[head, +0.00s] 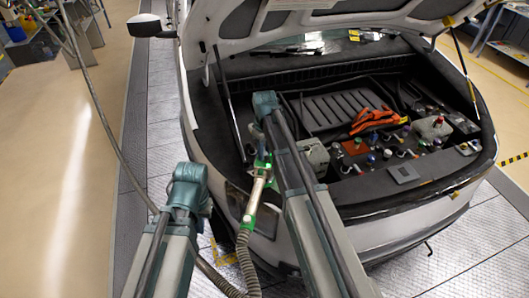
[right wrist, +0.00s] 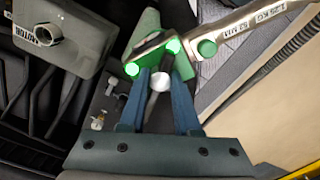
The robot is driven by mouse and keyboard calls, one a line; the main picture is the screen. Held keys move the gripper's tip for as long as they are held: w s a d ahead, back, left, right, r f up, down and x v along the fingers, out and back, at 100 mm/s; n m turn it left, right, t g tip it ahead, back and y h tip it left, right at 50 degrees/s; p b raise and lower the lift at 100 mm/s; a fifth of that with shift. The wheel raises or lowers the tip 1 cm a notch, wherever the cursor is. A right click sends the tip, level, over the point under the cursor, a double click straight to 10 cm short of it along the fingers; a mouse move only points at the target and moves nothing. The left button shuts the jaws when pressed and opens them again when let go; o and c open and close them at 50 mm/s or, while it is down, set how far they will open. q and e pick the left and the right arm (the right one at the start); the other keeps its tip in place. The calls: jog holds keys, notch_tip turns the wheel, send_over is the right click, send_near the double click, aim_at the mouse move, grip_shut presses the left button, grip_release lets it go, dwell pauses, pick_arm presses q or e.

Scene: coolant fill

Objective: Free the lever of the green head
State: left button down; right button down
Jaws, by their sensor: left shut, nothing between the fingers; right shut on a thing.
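The green head (right wrist: 150,50) fills the upper middle of the right wrist view, with two glowing green spots and a metal pipe (right wrist: 245,35) running to the upper right. It also shows in the head view (head: 262,162) at the car's front left edge. My right gripper (right wrist: 161,78) is shut on its lever (right wrist: 160,82), a silver round-ended part between the blue fingers; the fingertips partly hide behind the head. My left gripper (head: 188,172) is shut and empty, to the left of the green head and apart from it; its fingers are hardly visible.
A ribbed hose (head: 246,262) hangs from the pipe's lower end. A pale tank (right wrist: 60,35) with an open neck stands left of the green head in the wrist view. The open engine bay holds an orange cable bundle (head: 375,119) and several coloured caps.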

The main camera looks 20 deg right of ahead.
jog(key=m, duration=0.4)
jog(key=shift+m, duration=2.2)
jog(key=c, duration=0.6)
grip_release()
jog(key=shift+r, duration=0.15)
